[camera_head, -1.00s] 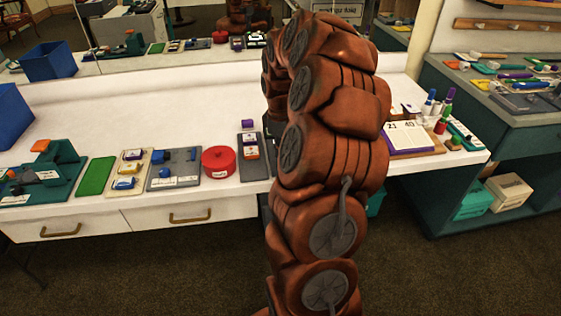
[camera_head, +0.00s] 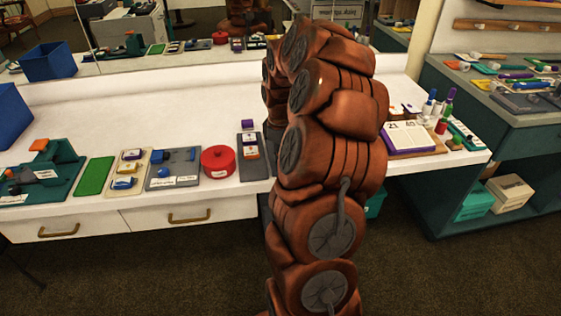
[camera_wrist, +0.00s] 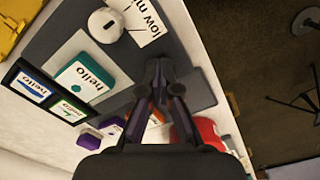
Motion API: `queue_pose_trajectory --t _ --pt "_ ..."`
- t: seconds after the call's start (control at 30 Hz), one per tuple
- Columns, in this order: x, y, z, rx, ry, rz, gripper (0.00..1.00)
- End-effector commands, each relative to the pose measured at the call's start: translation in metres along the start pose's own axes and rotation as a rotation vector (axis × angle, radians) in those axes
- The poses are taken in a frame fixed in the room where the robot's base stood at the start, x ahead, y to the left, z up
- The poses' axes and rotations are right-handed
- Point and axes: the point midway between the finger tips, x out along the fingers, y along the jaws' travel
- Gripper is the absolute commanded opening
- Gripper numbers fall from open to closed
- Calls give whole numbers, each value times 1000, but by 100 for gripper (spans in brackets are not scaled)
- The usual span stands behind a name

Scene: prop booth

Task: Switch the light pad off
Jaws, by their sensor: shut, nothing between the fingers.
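My gripper (camera_wrist: 160,75) is shut and empty in the wrist view. Its fingertips are over a dark grey board (camera_wrist: 105,45), at the edge of a flat grey plate (camera_wrist: 193,92) on it. The plate may be the light pad; no light or mark on it shows. I cannot tell whether the fingertips touch it. A teal block (camera_wrist: 85,76) marked "hello" and a round white knob (camera_wrist: 105,25) beside a partly cut-off label are on the same board. In the head view my arm hides the gripper and this board.
A red round pot (camera_head: 218,161) and a dark board (camera_head: 253,158) with small blocks stand on the white counter (camera_head: 130,107), left of my arm. A purple-edged calendar (camera_head: 410,137) and several bottles stand to the right. Black-framed cards (camera_wrist: 30,84) are near the gripper.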

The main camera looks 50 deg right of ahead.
Motion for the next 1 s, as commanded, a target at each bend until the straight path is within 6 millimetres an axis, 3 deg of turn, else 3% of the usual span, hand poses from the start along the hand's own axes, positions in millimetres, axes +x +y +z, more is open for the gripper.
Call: queue_pose_trajectory --t 0.27,1.0 --pt "0 -1 0 -1 -3 -6 0" --pt "-43 -1 0 -1 -2 -3 0"
